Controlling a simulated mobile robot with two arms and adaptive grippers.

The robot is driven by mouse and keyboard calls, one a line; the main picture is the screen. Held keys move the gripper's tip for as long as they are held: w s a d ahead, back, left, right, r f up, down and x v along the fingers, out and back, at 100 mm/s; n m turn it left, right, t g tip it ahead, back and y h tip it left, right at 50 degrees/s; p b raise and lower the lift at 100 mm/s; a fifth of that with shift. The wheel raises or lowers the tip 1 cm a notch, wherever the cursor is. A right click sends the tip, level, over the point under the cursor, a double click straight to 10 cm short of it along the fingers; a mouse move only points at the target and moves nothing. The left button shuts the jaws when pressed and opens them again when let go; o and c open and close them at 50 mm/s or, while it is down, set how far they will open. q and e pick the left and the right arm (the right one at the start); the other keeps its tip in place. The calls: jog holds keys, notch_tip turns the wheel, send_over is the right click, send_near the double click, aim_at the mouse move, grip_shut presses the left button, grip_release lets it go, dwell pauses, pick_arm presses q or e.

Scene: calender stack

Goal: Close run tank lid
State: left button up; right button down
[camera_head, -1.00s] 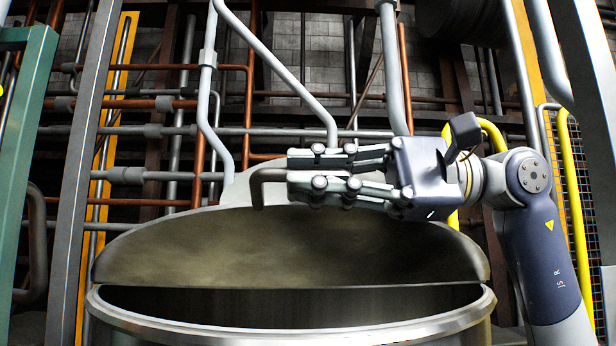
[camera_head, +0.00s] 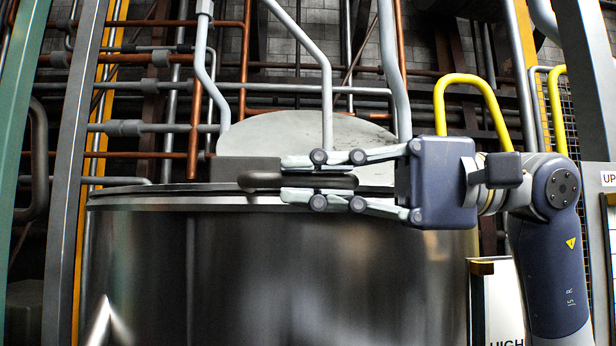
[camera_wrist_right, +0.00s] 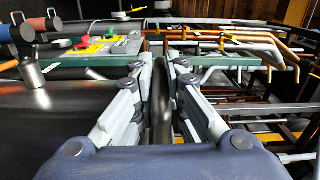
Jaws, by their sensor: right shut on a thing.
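The run tank (camera_head: 280,270) is a large shiny steel cylinder in the middle of the head view. Its dark lid (camera_head: 140,190) lies low, almost level along the tank's top rim. I cannot tell whether it fully touches the rim. My right gripper (camera_head: 290,180) is shut on the lid's dark bar handle (camera_head: 258,181) at the front edge, reaching in from the right. In the right wrist view the handle (camera_wrist_right: 161,112) runs between the fingers. The inside of the tank is hidden. My left gripper is not in view.
A light grey rounded plate (camera_head: 290,130) stands behind the lid. Grey and copper pipes (camera_head: 310,60) and a yellow rail (camera_head: 470,85) fill the back. The right wrist view shows a panel (camera_wrist_right: 100,48) with coloured parts and a small steel container (camera_wrist_right: 33,73).

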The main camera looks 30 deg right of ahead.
aim_at(356, 186)
jog(key=shift+a+f, duration=0.1)
jog(key=shift+f, duration=0.25)
jog(key=c, duration=1.6)
grip_release()
jog(key=shift+s+d, duration=0.1)
jog(key=shift+d, duration=0.15)
jog(key=shift+r, duration=0.15)
jog(key=v, duration=0.7)
jog(key=shift+s+d, duration=0.1)
jog(key=shift+d, duration=0.15)
